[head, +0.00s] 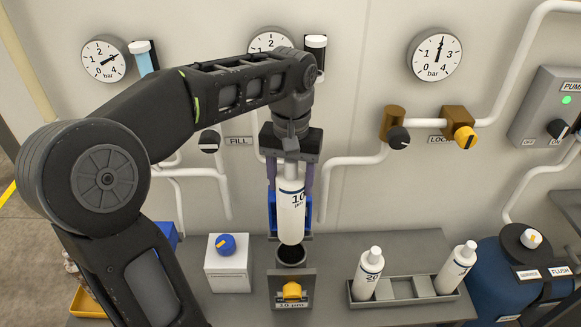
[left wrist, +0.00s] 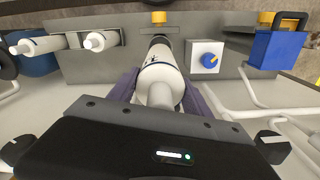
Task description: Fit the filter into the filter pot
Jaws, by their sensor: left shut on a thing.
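The filter (head: 291,213) is a white cartridge with a dark band and the number 10. My left gripper (head: 291,182) is shut on its upper part and holds it upright, neck up. The filter pot (head: 291,256) has a dark round mouth and stands on the bench just below the filter's lower end. In the head view the filter's bottom is at or just above the mouth; I cannot tell if it has entered. In the left wrist view the filter (left wrist: 162,72) points at the pot, whose mouth it mostly hides. My right gripper is not in view.
A grey rack (head: 410,301) at right holds two white cartridges (head: 368,274), (head: 455,269), with bare slots between. A white box with a blue knob (head: 227,262) stands left of the pot. A grey block with a yellow knob (head: 292,291) is in front. Pipes and gauges line the wall.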

